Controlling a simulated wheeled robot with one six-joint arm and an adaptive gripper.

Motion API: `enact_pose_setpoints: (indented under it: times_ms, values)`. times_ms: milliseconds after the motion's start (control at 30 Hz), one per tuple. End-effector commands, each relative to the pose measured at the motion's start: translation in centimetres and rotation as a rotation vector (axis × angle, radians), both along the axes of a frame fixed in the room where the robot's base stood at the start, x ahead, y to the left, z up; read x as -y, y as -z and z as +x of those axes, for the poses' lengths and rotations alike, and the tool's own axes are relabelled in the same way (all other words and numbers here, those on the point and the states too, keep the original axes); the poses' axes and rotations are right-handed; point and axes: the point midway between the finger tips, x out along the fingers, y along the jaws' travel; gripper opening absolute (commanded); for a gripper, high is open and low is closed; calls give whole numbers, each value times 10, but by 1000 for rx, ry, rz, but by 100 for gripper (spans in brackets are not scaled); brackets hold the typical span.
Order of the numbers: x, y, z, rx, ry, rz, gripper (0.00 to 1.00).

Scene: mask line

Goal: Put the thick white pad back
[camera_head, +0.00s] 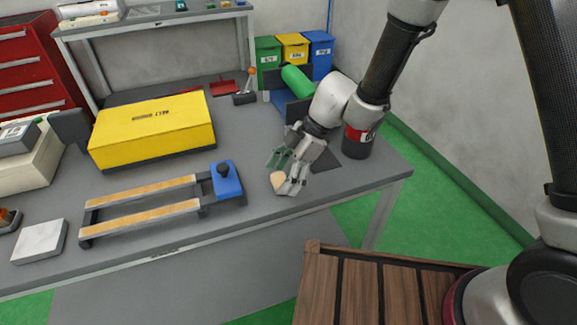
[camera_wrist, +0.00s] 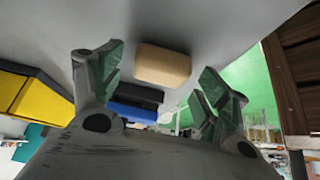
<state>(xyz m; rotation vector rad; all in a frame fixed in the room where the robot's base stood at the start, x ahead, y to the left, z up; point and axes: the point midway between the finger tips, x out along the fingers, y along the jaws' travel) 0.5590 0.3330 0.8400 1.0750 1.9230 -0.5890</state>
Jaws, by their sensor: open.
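A thick white square pad (camera_head: 40,241) lies flat on the grey table near its front left edge. My gripper (camera_head: 285,173) is open above the right part of the table, far to the right of the white pad. A small tan block (camera_head: 278,182) is at my fingertips. In the wrist view the tan block (camera_wrist: 163,65) shows between and beyond the two spread fingers of my gripper (camera_wrist: 165,85). I cannot tell whether a finger touches it. The white pad is not seen in the wrist view.
A rail frame (camera_head: 140,208) with a blue end block (camera_head: 227,180) lies between pad and gripper. A yellow case (camera_head: 155,130) is behind it. A dark can (camera_head: 357,142) stands right of my gripper. A slatted wooden surface (camera_head: 370,290) is at the front right.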

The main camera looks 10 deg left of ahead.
Motion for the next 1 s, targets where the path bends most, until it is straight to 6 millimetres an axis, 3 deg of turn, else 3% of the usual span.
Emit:
enact_pose_setpoints:
  times_ms: [533,1000]
  values:
    - [48,-88,31,4,3,2,76]
    - [56,-105,40,17,18,8,76]
